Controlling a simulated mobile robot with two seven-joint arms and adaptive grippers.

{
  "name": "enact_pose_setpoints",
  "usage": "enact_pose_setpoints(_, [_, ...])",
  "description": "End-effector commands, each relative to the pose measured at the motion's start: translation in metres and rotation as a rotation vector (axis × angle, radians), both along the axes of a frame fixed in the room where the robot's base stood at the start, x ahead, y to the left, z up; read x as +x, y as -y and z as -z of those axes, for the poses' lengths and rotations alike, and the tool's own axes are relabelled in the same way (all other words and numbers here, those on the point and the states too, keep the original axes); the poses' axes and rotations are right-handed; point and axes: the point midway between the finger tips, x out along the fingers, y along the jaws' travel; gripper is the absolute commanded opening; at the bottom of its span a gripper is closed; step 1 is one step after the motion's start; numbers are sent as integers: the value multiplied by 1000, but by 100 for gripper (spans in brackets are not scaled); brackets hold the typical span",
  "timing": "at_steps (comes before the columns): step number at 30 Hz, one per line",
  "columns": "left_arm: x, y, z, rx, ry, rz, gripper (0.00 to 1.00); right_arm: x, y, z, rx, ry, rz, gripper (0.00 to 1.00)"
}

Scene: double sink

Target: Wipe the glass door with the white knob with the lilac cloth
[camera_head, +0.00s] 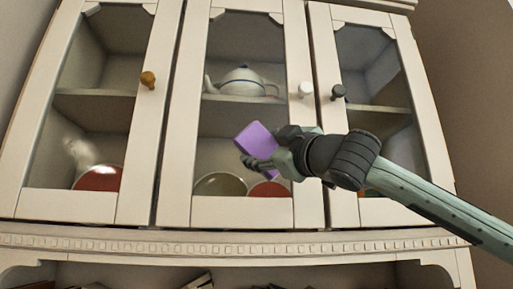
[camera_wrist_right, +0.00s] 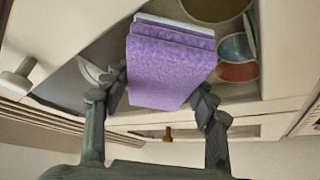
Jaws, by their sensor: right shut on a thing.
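The glass door with the white knob is the middle door of a cream cabinet; its frame (camera_head: 178,150) surrounds a glass pane. The white knob (camera_head: 305,90) is on its right side and also shows in the right wrist view (camera_wrist_right: 16,84). My right gripper (camera_head: 262,152) is shut on the lilac cloth (camera_head: 256,139), a folded pad, in front of the lower middle of this pane. In the right wrist view the cloth (camera_wrist_right: 170,65) sits between the fingers (camera_wrist_right: 160,95), facing the glass. Whether the cloth touches the glass I cannot tell. My left gripper is not in view.
The left door has an orange-brown knob (camera_head: 148,80) and the right door a dark knob (camera_head: 338,92). Behind the glass stand a teapot (camera_head: 242,82) and bowls (camera_head: 220,184). A whitish smudge (camera_head: 78,150) shows on the left door's pane. A ledge (camera_head: 230,240) runs below the doors.

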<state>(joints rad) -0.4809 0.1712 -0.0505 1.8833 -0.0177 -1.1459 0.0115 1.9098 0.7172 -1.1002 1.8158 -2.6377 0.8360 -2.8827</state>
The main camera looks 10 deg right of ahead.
Motion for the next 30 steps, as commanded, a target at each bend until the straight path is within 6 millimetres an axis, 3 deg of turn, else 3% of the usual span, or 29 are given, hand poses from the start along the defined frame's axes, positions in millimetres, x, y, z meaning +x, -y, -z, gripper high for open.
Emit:
enact_pose_setpoints(5, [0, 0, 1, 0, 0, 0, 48, 5, 2, 0, 3, 0, 10, 35])
enact_pose_setpoints(15, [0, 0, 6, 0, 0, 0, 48, 4, -29, 1, 1, -3, 7, 35])
enact_pose_setpoints(30, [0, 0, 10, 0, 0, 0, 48, 2, -58, 1, 0, -3, 6, 35])
